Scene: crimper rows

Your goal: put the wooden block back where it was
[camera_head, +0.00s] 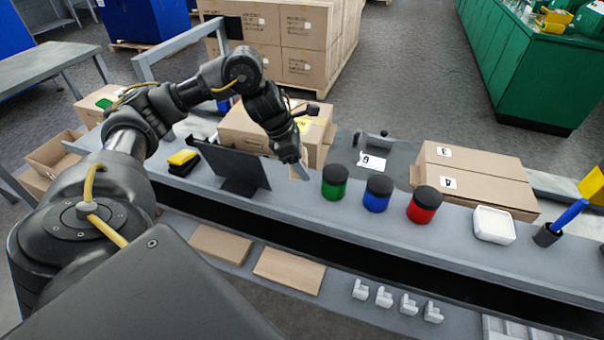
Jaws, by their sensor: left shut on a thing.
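My left gripper (296,164) comes in from the left and points down over the grey upper shelf (330,228), between the dark upright panel and the green jar. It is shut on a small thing. Only a pale grey piece (301,172) shows at the fingertips, and I cannot tell whether it is the wooden block. I see no other loose thing that is clearly the wooden block. Two flat tan slabs, the left one (220,244) and the right one (289,271), lie on the lower level in front. My right gripper is not in view.
Green (334,188), blue (377,198) and red (424,208) jars with black lids stand right of the gripper. A dark panel (232,170) stands left of it. A white dish (493,225) is farther right. Several white L-shaped pieces (383,297) lie below.

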